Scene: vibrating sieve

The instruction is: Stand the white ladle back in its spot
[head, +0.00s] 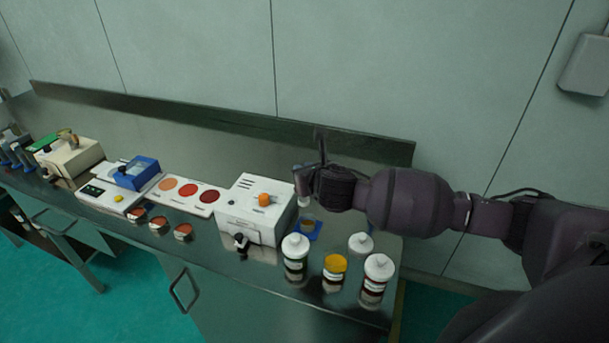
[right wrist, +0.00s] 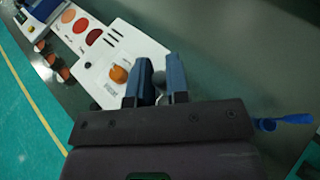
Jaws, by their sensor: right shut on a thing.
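My right gripper (head: 305,182) reaches in from the right over the bench, behind the white bottles. It is shut on a thin thing, most likely the white ladle, whose pale lower part (head: 304,201) shows just below the fingers. In the right wrist view, the gripper's blue-grey fingers (right wrist: 160,85) close around a small dark grey end; the rest of the held thing is hidden. A blue holder with a dark round opening (head: 308,228) sits on the bench just below the gripper. My left gripper is not in view.
A white machine with an orange knob (head: 254,212) stands left of the gripper. White-capped bottles (head: 295,258) (head: 375,279) and a yellow-lidded jar (head: 334,272) stand at the front right. A blue spoon-like thing (right wrist: 283,122) lies right in the wrist view.

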